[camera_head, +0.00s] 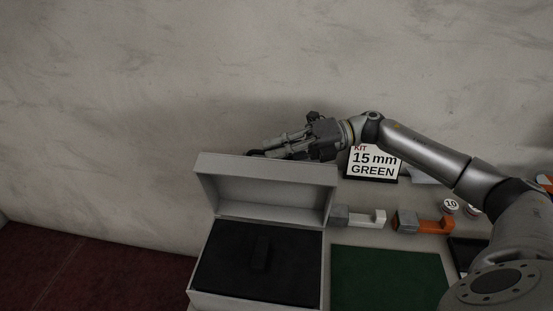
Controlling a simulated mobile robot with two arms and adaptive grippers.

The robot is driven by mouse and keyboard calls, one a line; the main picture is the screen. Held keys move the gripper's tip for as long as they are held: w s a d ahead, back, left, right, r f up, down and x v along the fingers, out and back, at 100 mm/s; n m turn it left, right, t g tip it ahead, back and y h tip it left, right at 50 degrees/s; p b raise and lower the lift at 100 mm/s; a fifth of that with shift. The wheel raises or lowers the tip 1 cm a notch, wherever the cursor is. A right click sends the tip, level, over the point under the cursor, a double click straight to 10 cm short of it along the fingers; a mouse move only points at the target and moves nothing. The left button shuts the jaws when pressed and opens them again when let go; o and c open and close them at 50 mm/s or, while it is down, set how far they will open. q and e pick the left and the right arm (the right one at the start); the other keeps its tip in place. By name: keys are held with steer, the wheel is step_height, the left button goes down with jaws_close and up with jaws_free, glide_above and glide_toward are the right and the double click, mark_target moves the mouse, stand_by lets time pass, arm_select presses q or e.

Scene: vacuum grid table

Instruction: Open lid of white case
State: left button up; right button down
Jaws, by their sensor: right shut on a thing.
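The white case (325,265) stands at the lower middle with its lid (265,189) raised, tilted back at the far side. Its inside is open to view: a black insert (222,268) with a small dark slot or piece near its middle. My right gripper (262,153) is at the far side of the lid, along its top edge. It is shut on the lid, with its fingertips partly hidden behind that edge. My left gripper is not in view.
A green mat (388,280) lies right of the case. A grey-and-white block (358,217) and a grey-and-orange block (422,223) stand behind it. A "KIT 15 mm GREEN" sign (374,164) is under my right arm. A round "10" piece (450,206) is farther right. A wall rises close behind.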

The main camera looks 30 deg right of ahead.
steer(key=shift+w+d+f, duration=0.35)
steer(key=shift+w+d, duration=0.2)
steer(key=shift+w, duration=0.2)
steer(key=c, duration=1.8)
jaws_free()
steer(key=shift+s+a+r, duration=0.1)
steer(key=shift+s, duration=0.05)
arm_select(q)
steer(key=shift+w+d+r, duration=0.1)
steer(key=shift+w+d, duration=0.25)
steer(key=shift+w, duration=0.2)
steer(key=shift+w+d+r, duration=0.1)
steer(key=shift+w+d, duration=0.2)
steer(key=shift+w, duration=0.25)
arm_select(e)
steer(key=v, duration=1.2)
steer(key=shift+c, duration=0.4)
